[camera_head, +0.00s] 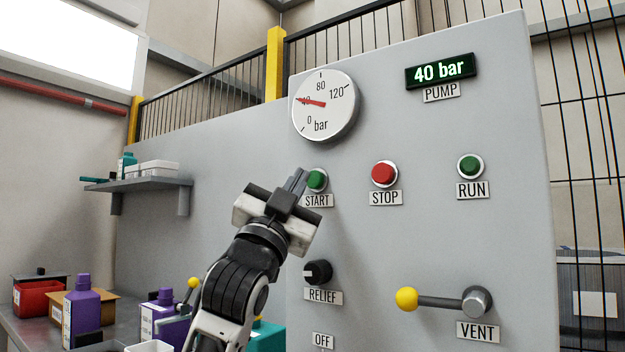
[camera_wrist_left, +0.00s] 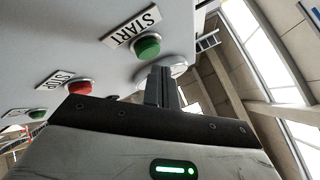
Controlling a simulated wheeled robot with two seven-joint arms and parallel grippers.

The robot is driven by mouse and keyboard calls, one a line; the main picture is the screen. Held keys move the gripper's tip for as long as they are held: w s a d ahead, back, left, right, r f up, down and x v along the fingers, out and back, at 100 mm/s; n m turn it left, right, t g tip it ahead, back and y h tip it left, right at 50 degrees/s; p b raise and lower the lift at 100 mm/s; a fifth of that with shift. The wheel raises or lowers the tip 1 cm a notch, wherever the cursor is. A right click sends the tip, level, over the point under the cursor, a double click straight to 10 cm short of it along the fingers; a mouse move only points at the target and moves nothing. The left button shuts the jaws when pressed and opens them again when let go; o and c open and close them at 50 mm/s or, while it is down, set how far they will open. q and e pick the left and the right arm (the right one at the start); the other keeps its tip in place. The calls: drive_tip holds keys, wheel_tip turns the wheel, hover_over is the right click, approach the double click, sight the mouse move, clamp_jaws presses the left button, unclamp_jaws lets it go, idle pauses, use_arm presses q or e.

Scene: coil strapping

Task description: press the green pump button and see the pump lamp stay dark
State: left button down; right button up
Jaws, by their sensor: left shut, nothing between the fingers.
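The green START button (camera_head: 317,180) is on the grey panel, below the pressure gauge. My left gripper (camera_head: 298,180) is shut and empty, its fingertips just left of the button in the head view. In the left wrist view the green button (camera_wrist_left: 147,46) shows just beyond the fingertips (camera_wrist_left: 160,72); I cannot tell whether they touch. A green round piece labelled RUN (camera_head: 470,166) is at the panel's right and looks unlit. The PUMP display (camera_head: 441,70) is lit and reads 40 bar. My right gripper is not in view.
The red STOP button (camera_head: 384,173) is right of START. The gauge (camera_head: 324,105) points near 40. The RELIEF knob (camera_head: 317,272) and the yellow-tipped VENT lever (camera_head: 440,301) are lower. A bench with purple bottles (camera_head: 82,310) stands at left.

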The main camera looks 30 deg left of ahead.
use_arm(q)
drive_tip(key=shift+w, duration=0.2)
drive_tip(key=shift+w, duration=0.25)
drive_tip(key=shift+w+p, duration=0.45)
drive_tip(key=shift+w, duration=0.05)
idle(0.8)
drive_tip(key=shift+s, duration=0.85)
drive_tip(key=shift+s, duration=0.1)
drive_tip(key=shift+s+a, duration=0.2)
drive_tip(key=shift+s, duration=2.25)
